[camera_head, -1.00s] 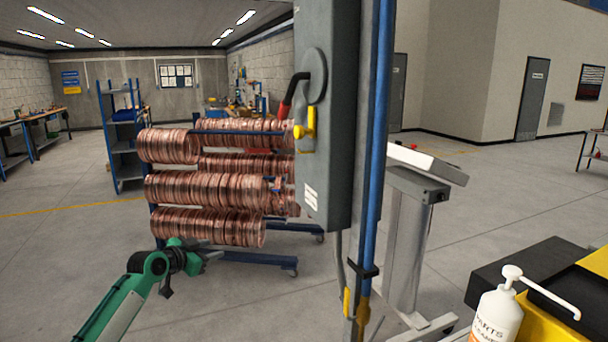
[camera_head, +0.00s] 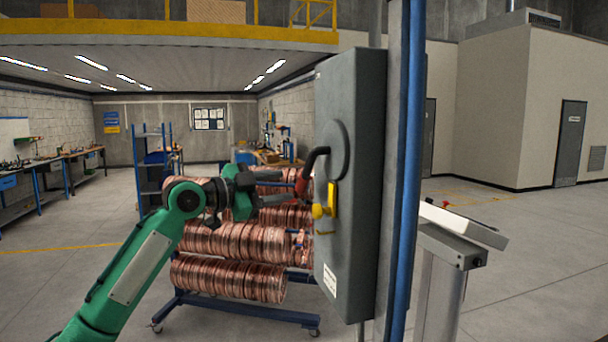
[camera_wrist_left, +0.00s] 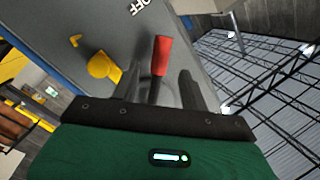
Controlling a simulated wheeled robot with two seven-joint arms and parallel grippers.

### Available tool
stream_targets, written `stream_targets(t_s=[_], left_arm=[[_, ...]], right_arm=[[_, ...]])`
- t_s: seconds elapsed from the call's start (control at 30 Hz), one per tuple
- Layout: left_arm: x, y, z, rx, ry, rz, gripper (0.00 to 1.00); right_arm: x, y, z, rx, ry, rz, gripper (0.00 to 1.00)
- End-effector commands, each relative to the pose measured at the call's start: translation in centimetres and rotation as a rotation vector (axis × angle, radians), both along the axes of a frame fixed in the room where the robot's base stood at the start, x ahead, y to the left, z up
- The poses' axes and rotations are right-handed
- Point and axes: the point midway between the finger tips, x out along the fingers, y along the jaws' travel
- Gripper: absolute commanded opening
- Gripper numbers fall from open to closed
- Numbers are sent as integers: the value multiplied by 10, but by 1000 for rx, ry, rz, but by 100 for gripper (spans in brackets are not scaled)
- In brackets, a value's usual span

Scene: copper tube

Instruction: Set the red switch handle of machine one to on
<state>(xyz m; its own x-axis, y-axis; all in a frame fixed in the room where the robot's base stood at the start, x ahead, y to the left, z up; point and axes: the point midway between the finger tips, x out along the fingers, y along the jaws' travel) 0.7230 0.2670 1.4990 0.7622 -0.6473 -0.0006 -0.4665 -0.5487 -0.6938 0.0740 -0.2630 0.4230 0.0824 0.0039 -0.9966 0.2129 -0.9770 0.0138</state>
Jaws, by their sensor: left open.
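A grey switch box (camera_head: 352,200) is mounted on a post. Its bent black lever comes from a round hub (camera_head: 336,150) and ends in a red handle (camera_head: 302,184) that hangs to the left and downward. The red handle (camera_wrist_left: 161,55) also shows in the left wrist view, near white "OFF" lettering (camera_wrist_left: 144,8). My left gripper (camera_head: 297,197) is open beside the handle's lower end. In the left wrist view, the handle lies in line with the gap between the two fingers (camera_wrist_left: 160,84); whether it is between them in depth I cannot tell. My right gripper is out of view.
A yellow latch (camera_head: 325,211) sticks out of the box just below the handle, close to my gripper. A wheeled rack of copper coils (camera_head: 230,280) stands behind my left arm. A blue post (camera_head: 410,180) and a console (camera_head: 462,230) are to the right.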

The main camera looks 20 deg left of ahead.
Motion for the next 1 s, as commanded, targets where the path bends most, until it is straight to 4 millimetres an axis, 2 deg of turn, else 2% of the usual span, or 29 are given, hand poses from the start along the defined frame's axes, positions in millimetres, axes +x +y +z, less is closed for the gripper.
stream_targets(t_s=[0.03,0.3,0.5,0.77,0.87,1.0], left_arm=[[9,-8,6,-2,1,-1,44],[44,-37,3,-2,2,0,44],[54,-45,1,0,-1,2,44],[55,-46,0,0,-1,2,44],[55,-46,0,0,-1,2,29],[55,-46,0,0,-1,2,1]], right_arm=[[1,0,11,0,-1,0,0],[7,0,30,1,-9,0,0],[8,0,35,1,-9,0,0],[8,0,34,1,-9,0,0],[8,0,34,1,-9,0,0],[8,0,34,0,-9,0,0]])
